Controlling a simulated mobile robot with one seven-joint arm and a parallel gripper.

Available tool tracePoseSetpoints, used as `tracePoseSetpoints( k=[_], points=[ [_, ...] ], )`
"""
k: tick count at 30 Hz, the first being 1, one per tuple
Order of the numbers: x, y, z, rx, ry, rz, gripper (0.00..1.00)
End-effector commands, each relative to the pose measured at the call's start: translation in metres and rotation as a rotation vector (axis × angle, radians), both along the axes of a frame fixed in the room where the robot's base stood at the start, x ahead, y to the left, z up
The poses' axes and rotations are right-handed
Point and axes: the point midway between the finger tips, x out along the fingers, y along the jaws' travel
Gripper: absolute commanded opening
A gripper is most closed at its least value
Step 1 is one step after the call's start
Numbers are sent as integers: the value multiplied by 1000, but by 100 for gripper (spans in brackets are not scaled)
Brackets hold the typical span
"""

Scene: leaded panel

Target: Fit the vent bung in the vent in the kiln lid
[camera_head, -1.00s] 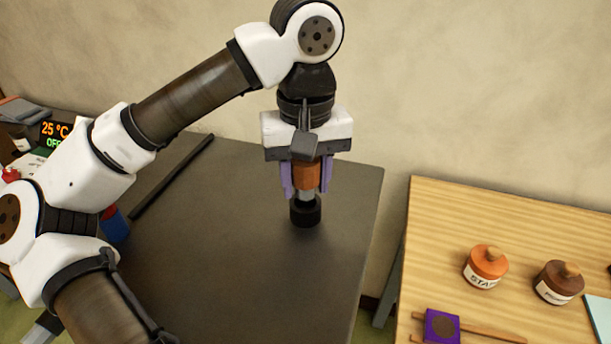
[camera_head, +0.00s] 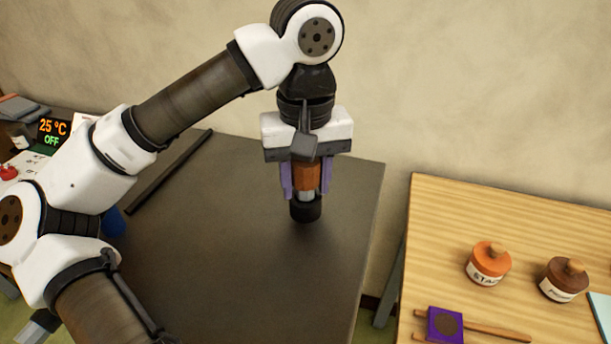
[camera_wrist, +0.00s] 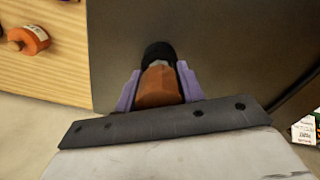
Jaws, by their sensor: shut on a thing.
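My gripper (camera_head: 306,190), with purple fingers, is shut on the orange-brown body of the vent bung (camera_head: 307,177) and points down over the dark grey kiln lid (camera_head: 240,260). Below the fingers a short grey section of the bung shows, and under it a black round collar (camera_head: 305,211), which looks like the vent. The wrist view also shows the bung (camera_wrist: 158,86) between the fingers, with the black collar (camera_wrist: 158,51) past its end. The grey section meets the collar in the picture; I cannot tell how deep it sits. The vent opening is hidden.
A wooden table (camera_head: 560,215) stands at the right with an orange jar (camera_head: 489,265), a brown jar (camera_head: 563,281) and a purple block (camera_head: 445,324). A black bar (camera_head: 172,172) lies along the lid's left side. A display (camera_head: 53,131) reads 25 °C, OFF.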

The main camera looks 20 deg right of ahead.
Motion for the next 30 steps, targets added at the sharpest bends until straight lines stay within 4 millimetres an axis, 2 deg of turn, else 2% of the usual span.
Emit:
tracePoseSetpoints(
  k=[4,5,10,18,22,26,30],
  points=[
    [0,0,-5,0,0,0,9],
    [0,0,-3,0,0,0,43],
    [0,0,-3,0,0,0,64],
    [0,0,-3,0,0,0,64],
    [1,0,4,1,-1,2,64],
    [0,0,23,2,-4,4,64],
    [0,0,52,3,-4,5,64]
  ],
)
